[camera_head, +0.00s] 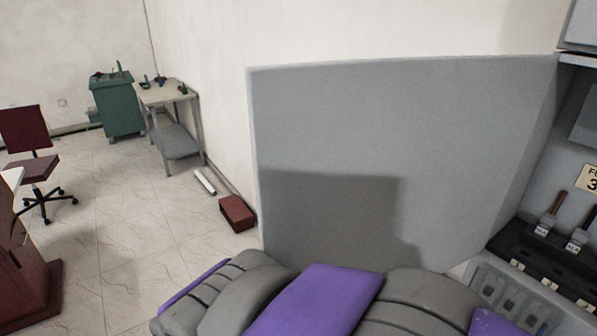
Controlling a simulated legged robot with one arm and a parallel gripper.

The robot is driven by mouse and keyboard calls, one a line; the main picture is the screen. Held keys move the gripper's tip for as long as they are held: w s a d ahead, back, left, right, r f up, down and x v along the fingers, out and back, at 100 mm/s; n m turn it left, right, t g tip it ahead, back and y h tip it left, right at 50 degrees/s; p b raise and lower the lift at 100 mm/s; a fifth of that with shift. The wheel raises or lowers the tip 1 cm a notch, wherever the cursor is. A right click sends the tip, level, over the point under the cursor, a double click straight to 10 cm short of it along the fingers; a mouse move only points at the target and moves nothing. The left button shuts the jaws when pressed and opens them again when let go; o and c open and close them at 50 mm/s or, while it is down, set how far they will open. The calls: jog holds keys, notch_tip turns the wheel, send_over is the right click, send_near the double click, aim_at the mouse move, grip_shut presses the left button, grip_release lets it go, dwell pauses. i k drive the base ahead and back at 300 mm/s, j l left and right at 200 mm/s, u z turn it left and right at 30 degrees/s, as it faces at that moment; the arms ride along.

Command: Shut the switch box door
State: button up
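The switch box door (330,130) is a large flat grey panel in the middle of the head view. It stands swung wide open, hinged along its right side at the switch box. The grey switch box (572,140) is at the right edge, partly cut off, with its inside exposed. My arm, grey and purple, fills the bottom of the view in front of the door's lower part. My gripper is not visible. I cannot tell whether my arm touches the door.
Inside the box are switches with brown handles (558,203) and a yellow label (588,179). A red-brown box (237,213) lies on the floor by the wall. A worktable (172,135), green cabinet (117,105), chair (30,150) and desk (22,265) stand left.

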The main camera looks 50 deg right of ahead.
aim_at(378, 165)
jog(key=i+z, duration=0.15)
jog(key=i, duration=0.35)
jog(key=i+j+z, duration=0.15)
jog(key=i, duration=0.35)
jog(key=i+j+z, duration=0.15)
jog(key=i, duration=0.35)
jog(key=z, duration=3.85)
jog(key=j+z, duration=0.3)
jog(key=k+j+z, duration=0.2)
jog(key=k+j, duration=0.4)
jog(key=k, duration=0.35)
jog(key=z, duration=0.05)
